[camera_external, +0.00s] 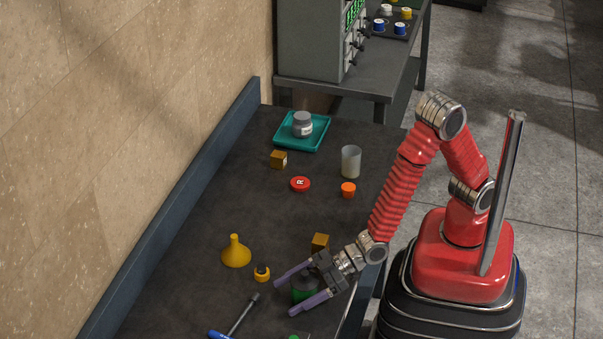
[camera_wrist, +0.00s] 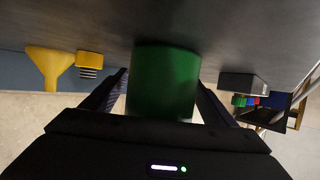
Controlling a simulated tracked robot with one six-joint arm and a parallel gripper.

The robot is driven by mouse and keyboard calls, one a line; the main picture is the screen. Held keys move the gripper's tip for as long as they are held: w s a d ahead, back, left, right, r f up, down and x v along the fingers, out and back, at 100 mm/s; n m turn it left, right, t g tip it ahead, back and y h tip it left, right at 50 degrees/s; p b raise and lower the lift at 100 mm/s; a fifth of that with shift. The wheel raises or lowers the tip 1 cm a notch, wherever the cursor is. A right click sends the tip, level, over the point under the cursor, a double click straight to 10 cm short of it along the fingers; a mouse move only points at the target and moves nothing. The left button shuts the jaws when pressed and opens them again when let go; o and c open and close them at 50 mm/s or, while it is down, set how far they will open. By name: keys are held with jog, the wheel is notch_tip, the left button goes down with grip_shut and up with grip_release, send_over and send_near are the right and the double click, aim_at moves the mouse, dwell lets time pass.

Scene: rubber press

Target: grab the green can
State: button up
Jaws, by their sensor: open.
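The green can (camera_external: 303,294) stands on the dark bench near its front right edge, partly hidden by my gripper in the external view. My gripper (camera_external: 293,290) is open, with one purple finger on each side of the can. In the wrist view the green can (camera_wrist: 164,82) fills the middle, between the two dark fingers. A gap to the fingers is hard to judge, and I cannot tell whether either one touches it.
A teal tray (camera_external: 287,143) with a grey jar is far back.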

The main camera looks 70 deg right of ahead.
jog(key=shift+c, duration=0.3)
jog(key=c, duration=1.2)
